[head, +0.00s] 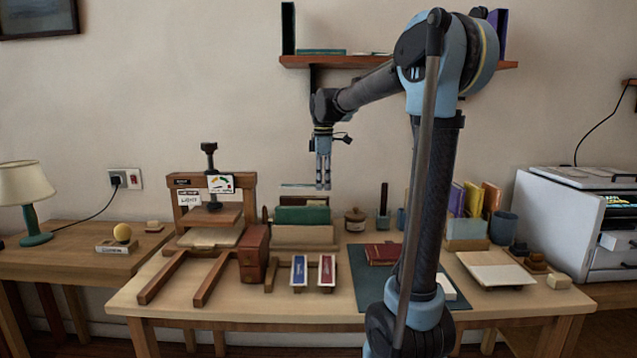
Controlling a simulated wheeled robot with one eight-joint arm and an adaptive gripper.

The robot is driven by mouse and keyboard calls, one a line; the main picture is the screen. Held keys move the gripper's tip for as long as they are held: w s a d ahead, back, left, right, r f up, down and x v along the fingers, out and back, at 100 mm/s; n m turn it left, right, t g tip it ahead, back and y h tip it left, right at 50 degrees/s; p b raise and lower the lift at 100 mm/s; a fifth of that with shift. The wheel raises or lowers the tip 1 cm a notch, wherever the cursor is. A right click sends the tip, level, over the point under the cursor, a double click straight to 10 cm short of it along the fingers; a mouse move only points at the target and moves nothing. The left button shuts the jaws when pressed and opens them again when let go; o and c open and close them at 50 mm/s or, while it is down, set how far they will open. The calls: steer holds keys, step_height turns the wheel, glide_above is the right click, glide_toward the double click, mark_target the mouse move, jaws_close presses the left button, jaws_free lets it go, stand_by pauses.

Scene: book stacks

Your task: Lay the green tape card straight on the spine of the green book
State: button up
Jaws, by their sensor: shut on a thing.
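My gripper (323,184) points straight down above the middle of the table, shut on a thin flat piece. I take this piece for the green tape card (298,186); it shows nearly edge-on as a pale line beside the fingertips, and its colour cannot be told. The green book (303,214) lies below the gripper in a pale wooden holder (303,236). The card looks apart from the book, with a gap below it. How well the card lines up with the spine cannot be told from here.
A blue card (299,270) and a red card (327,270) rest on a small stand in front. A wooden press (213,215) and a dark red block (254,253) stand left. A jar (355,220) stands right of the holder. A red book (382,253) lies on a dark mat.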

mark_target(323, 208)
steer(key=shift+a, duration=0.1)
stand_by(0.3)
steer(key=shift+f, duration=1.95)
steer(key=shift+s+f, duration=0.15)
steer(key=shift+f, duration=1.6)
stand_by(2.6)
steer(key=o, duration=0.8)
steer(key=shift+o, duration=0.2)
steer(key=shift+r, duration=0.15)
